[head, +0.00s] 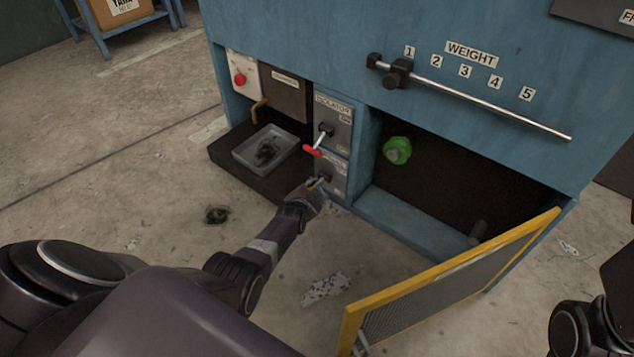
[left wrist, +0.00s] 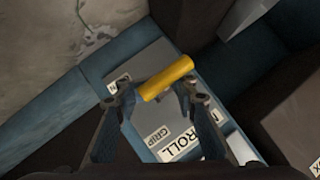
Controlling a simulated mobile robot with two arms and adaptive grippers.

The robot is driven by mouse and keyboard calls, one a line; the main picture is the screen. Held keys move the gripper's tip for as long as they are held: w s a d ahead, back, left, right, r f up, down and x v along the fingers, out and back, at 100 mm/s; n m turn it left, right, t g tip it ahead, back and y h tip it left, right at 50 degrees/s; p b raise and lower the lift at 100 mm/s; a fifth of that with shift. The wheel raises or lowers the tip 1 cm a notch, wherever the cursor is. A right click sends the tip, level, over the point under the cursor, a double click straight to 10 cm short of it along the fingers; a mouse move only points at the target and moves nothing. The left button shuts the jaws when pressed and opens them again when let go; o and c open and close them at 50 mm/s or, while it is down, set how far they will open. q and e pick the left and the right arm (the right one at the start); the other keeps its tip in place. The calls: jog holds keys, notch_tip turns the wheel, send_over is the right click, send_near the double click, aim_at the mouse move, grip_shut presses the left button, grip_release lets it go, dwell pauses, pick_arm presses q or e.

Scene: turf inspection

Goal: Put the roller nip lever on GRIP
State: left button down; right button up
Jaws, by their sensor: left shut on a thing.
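The roller nip lever has a yellow handle (left wrist: 168,78) that shows clearly in the left wrist view. It stands out from a grey lever plate (left wrist: 150,110) with a GRIP label (left wrist: 158,134) and a partly hidden ROLL label (left wrist: 181,145). My left gripper (left wrist: 152,92) is shut on the handle, one finger on each side. In the head view the left gripper (head: 316,187) is at the lower panel (head: 337,166), below the isolator panel, and hides much of the lever. I cannot tell the lever's exact setting. My right gripper is out of view.
The red-handled isolator lever (head: 313,151) sticks out just above my left gripper. A grey tray (head: 270,148) with dark bits is to its left. A yellow-framed mesh door (head: 450,275) stands open at right, before a dark bay with a green object (head: 397,150).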

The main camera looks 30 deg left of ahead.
pick_arm(q)
jog(key=shift+s+a+f+g+p, duration=0.1)
jog(key=shift+s+f+g+p, duration=0.25)
jog(key=shift+s+g+p, duration=0.25)
jog(key=c, duration=1.3)
grip_release()
jog(key=shift+a+r, duration=0.15)
jog(key=shift+a, duration=0.05)
jog(key=shift+w+r, duration=0.1)
jog(key=shift+w, duration=0.1)
jog(key=shift+w+d+r, duration=0.1)
jog(key=shift+d, duration=0.05)
jog(key=shift+s+d+r, duration=0.2)
jog(key=shift+s+r, duration=0.05)
jog(key=shift+s, duration=0.05)
jog(key=v, duration=1.1)
jog(key=shift+s+f, duration=0.25)
jog(key=shift+s, duration=0.1)
jog(key=shift+a, duration=0.15)
